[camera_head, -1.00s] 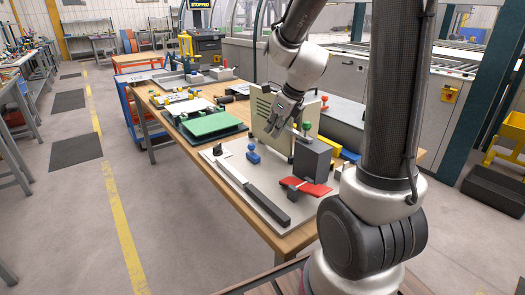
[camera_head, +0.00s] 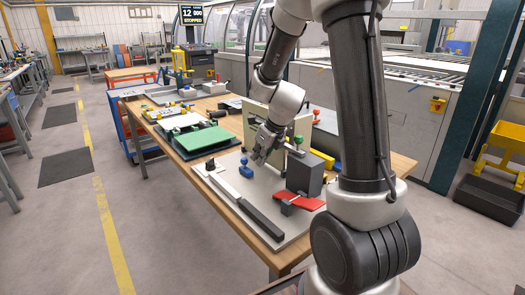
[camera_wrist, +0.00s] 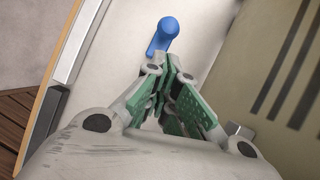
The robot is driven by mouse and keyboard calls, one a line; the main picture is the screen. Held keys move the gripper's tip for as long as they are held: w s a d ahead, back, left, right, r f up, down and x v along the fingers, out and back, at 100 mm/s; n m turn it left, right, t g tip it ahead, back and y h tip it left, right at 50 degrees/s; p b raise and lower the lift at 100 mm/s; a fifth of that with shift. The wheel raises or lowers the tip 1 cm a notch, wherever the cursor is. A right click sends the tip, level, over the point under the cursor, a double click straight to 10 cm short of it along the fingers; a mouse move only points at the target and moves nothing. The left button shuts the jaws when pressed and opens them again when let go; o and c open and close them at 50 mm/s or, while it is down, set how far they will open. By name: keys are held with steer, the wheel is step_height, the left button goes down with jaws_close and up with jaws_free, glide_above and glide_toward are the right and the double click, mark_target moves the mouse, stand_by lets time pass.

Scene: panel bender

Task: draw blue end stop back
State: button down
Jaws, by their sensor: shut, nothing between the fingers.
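The blue end stop (camera_head: 246,168) stands on the light grey plate (camera_head: 228,207) on the workbench. It has a rounded knob on top and a wider base. In the wrist view, the blue end stop (camera_wrist: 167,32) lies just beyond the fingertips, at the top middle. My gripper (camera_head: 260,156) is just right of the stop and a little above it, apart from it as far as I can tell. In the wrist view my gripper (camera_wrist: 168,68) has its green-padded fingers together, with nothing between them. The stop's lower side is partly hidden in the wrist view.
A beige slotted panel (camera_head: 257,128) stands upright behind my gripper. A dark grey block (camera_head: 304,174) and a red piece (camera_head: 298,201) are to the right. A long white and black bar (camera_head: 240,205) lies in front. A green slab (camera_head: 202,138) lies at left.

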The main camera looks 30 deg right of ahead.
mark_target(252, 171)
steer(key=shift+x, duration=1.95)
steer(key=w, duration=0.4)
steer(key=w+a, duration=0.1)
steer(key=w, duration=0.3)
steer(key=w+a, duration=0.1)
steer(key=w, duration=0.3)
steer(key=shift+w+a, duration=0.1)
steer(key=shift+a, duration=0.1)
steer(key=shift+r, duration=0.15)
